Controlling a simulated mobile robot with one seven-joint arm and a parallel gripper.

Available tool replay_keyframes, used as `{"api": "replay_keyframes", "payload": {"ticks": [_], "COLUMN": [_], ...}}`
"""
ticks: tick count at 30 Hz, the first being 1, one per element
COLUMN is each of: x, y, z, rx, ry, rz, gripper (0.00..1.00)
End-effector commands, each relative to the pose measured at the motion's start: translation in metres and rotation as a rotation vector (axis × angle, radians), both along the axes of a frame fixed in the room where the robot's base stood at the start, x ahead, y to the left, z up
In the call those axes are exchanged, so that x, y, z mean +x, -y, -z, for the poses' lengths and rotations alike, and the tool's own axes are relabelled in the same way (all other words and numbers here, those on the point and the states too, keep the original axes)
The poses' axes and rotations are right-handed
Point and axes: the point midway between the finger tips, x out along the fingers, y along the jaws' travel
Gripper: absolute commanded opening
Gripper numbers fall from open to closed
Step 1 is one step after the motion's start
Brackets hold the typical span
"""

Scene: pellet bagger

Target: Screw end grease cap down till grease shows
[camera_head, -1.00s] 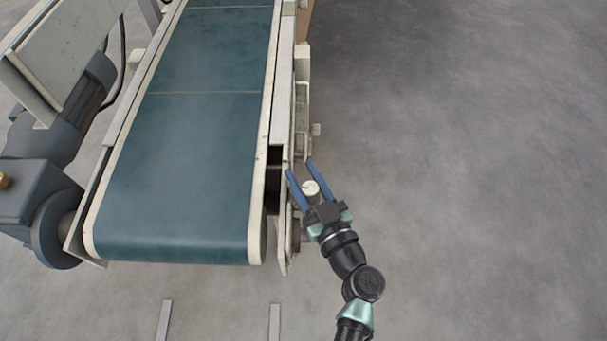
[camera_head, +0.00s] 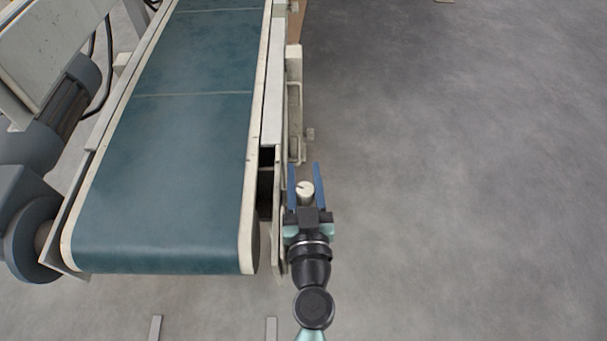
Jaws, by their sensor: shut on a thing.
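The end grease cap (camera_head: 306,188) is a small, pale cream round cap with a dark mark on its top. It stands at the right side of the conveyor's near end. My gripper (camera_head: 304,172) has its two blue fingers on either side of the cap and is shut on it. The fingers point straight up the picture. The cap's lower part and its seat are hidden by my gripper. I cannot make out any grease.
The conveyor's green belt (camera_head: 180,170) runs away at the left, with a pale side frame (camera_head: 275,100) between it and the cap. The grey floor (camera_head: 450,190) to the right is clear.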

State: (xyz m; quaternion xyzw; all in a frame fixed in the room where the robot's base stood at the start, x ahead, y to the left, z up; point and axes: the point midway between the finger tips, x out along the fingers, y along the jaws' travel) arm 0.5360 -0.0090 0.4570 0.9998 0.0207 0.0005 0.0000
Motion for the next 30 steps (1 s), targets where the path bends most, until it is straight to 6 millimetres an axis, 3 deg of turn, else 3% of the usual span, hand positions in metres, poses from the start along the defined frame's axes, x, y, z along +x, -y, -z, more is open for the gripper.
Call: {"api": "replay_keyframes", "payload": {"ticks": [2,3,7,20,30], "x": [0.0,0.0,0.0,-0.009,-0.067], "y": [0.0,0.0,0.0,0.0,0.002], "z": [0.001,0.001,0.001,0.002,0.005], "rx": [0.001,0.001,0.001,0.002,0.001], "ry": [-0.002,-0.002,-0.001,-0.001,-0.003], "rz": [-0.001,-0.001,-0.001,-0.002,-0.001], "gripper": [0.0,0.48,0.71,0.71,0.71]}}
